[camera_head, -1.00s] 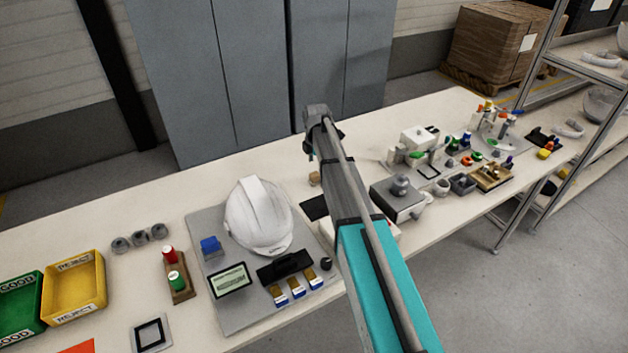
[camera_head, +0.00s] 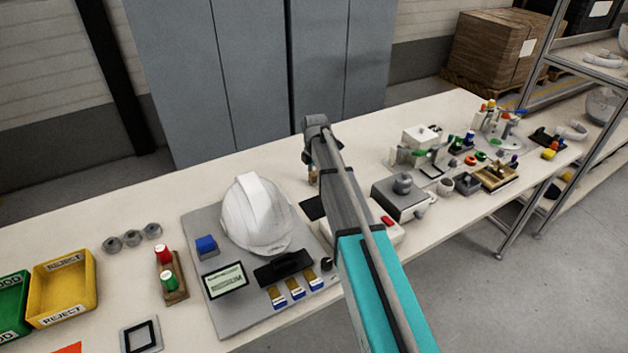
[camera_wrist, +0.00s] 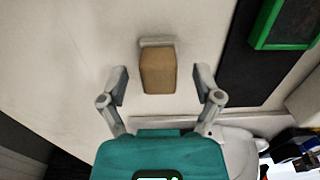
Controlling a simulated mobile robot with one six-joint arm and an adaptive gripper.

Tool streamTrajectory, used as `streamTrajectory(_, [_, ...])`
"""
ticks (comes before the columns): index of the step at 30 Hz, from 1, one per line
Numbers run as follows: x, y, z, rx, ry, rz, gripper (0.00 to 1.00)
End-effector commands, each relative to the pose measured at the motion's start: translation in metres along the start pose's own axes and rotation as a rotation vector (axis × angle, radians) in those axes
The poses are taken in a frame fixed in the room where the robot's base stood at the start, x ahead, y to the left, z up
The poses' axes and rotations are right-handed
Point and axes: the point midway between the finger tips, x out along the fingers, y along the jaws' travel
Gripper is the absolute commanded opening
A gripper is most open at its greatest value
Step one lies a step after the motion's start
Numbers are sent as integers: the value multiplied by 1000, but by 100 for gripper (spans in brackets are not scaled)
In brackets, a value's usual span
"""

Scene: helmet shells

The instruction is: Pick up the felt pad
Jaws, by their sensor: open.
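A tan block, which I take to be the felt pad (camera_wrist: 159,71), lies on the pale bench top in the wrist view. A light strip shows along its far end. My gripper (camera_wrist: 160,77) is open, with one finger on each side of the block and a gap on both sides. The block is not held. In the head view my gripper (camera_head: 311,165) is low over the bench behind my arm. A bit of the tan block (camera_head: 313,180) shows below it, and the fingers are mostly hidden.
A dark mat (camera_head: 313,208) lies close in front of the block. A white helmet (camera_head: 256,214) on a grey board (camera_head: 203,278) stands to the left. A grey box (camera_head: 402,204) stands to the right. The bench behind the helmet is clear.

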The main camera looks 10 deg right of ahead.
Motion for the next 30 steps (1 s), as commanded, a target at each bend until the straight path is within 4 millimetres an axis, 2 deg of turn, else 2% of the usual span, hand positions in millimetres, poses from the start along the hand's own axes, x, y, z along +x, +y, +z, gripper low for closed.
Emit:
streamTrajectory(11, [0, 0, 0, 0, 0, 0, 83])
streamTrajectory(14, [0, 0, 0, 0, 0, 0, 68])
streamTrajectory(24, [0, 0, 0, 1, 0, 0, 5])
streamTrajectory(25, [0, 0, 0, 1, 0, 0, 2])
streamTrajectory(30, [0, 0, 0, 1, 0, 0, 1])
